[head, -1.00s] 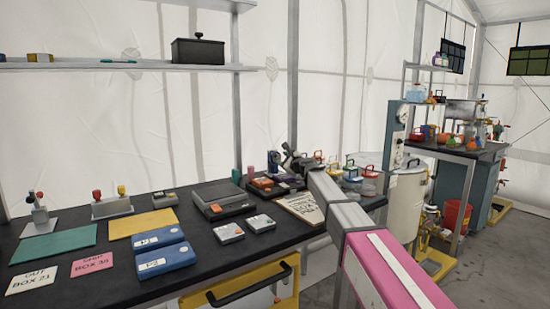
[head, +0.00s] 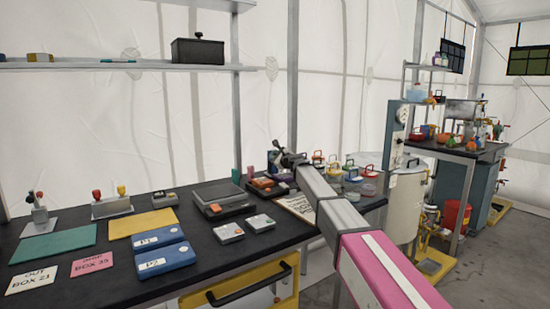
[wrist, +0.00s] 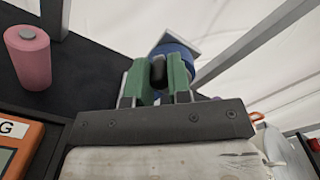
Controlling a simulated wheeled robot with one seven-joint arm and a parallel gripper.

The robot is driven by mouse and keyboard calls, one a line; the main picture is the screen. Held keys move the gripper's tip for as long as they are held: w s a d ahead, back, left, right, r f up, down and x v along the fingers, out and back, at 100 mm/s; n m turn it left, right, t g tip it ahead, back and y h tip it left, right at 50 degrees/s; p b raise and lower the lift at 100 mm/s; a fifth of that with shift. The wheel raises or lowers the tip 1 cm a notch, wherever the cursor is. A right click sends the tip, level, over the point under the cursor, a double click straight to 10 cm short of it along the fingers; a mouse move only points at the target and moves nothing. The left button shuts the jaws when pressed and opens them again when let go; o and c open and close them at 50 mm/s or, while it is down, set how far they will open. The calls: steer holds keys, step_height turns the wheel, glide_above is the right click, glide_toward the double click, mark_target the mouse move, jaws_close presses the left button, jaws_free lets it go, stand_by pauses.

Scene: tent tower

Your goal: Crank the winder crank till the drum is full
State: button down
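My gripper (wrist: 158,82) has two green fingers, one on each side of a dark knob (wrist: 158,70) that looks like the winder crank's handle. The fingers appear closed on it. Just beyond the knob is a round blue part (wrist: 180,52), seemingly of the winder. In the head view my gripper (head: 283,157) is at the back of the black bench, over the winder (head: 272,157), which is small and mostly hidden behind it. How full the drum is cannot be seen.
A pink spool (wrist: 30,55) stands left of my gripper, near an orange device (wrist: 15,145). Several coloured-handled jars (head: 350,172) stand to the right. A grey box (head: 220,198), blue boxes (head: 165,255) and mats fill the bench's left part.

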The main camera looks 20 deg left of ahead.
steer(key=shift+w+d+r+m, duration=0.15)
steer(key=shift+w+r+m, duration=0.1)
steer(key=shift+m, duration=0.65)
steer(key=shift+w+d+r+m, duration=0.1)
steer(key=shift+d+r+m, duration=0.1)
steer(key=shift+m, duration=0.7)
steer(key=c, duration=1.1)
jaws_free()
steer(key=shift+o, duration=0.2)
steer(key=v, duration=1)
steer(key=shift+s+d, duration=0.25)
steer(key=shift+s, duration=0.05)
